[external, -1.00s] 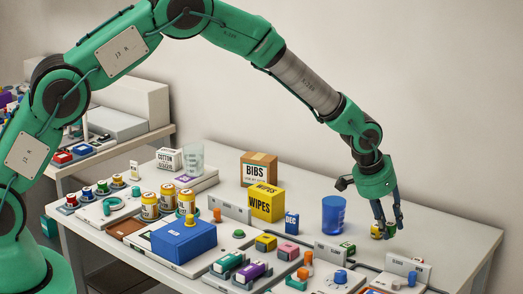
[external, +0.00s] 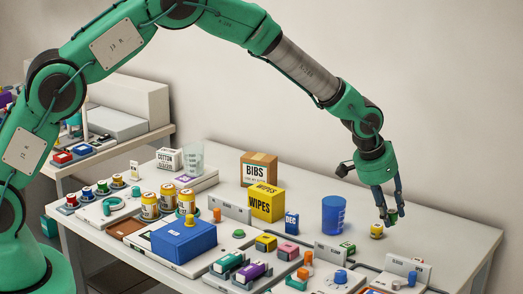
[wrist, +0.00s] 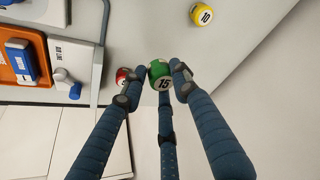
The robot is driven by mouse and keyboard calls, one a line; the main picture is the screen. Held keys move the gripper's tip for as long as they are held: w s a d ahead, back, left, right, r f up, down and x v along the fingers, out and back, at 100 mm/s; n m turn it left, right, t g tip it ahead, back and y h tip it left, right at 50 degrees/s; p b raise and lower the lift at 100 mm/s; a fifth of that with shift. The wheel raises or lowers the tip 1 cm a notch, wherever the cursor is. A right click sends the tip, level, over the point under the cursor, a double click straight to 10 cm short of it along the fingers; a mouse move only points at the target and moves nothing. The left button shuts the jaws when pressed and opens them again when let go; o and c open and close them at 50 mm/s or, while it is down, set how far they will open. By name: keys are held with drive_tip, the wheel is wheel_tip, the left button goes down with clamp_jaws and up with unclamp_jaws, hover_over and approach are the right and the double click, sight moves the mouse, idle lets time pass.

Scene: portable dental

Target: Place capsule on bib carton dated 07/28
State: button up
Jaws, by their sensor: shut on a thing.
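My gripper (external: 390,215) is above the right part of the table, its blue fingers pointing down. In the wrist view its three fingers (wrist: 158,88) are closed around a green ball-shaped capsule marked 15 (wrist: 160,80). In the external view the capsule (external: 393,217) shows only as a small green patch among the fingers. A yellow ball marked 10 (wrist: 202,15) sits apart on the table; it also shows in the external view (external: 377,231). A red ball (wrist: 123,75) is partly hidden by a finger. The brown BIBS carton (external: 258,171) stands upright at the back; its small print is unreadable.
A yellow WIPES box (external: 267,203), a blue DEC box (external: 292,223) and a blue cup (external: 334,215) stand between the carton and my gripper. Grey stands and small coloured parts fill the front. The table (external: 452,240) has bare room at the right.

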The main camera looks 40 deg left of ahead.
drive_tip(key=shift+a, duration=0.1)
drive_tip(key=a+r+n+p, duration=0.1)
drive_tip(key=a+p, duration=0.2)
drive_tip(key=a, duration=0.9)
drive_tip(key=w+a+r+n+y+p, duration=0.1)
drive_tip(key=a+p, duration=0.2)
drive_tip(key=a, duration=1)
drive_tip(key=w+a+r+n+p, duration=0.1)
drive_tip(key=a+r+p, duration=0.1)
drive_tip(key=a, duration=1.1)
drive_tip(key=shift+p, duration=0.4)
drive_tip(key=s+a+r+n+y+p, duration=0.1)
drive_tip(key=s+a+p, duration=0.2)
drive_tip(key=a, duration=1.1)
drive_tip(key=shift+s, duration=0.55)
drive_tip(key=shift+r, duration=0.15)
hover_over(261, 156)
drive_tip(key=s, duration=0.2)
drive_tip(key=shift+p+x, duration=0.35)
drive_tip(key=shift+x, duration=0.5)
drive_tip(key=shift+f, duration=1.7)
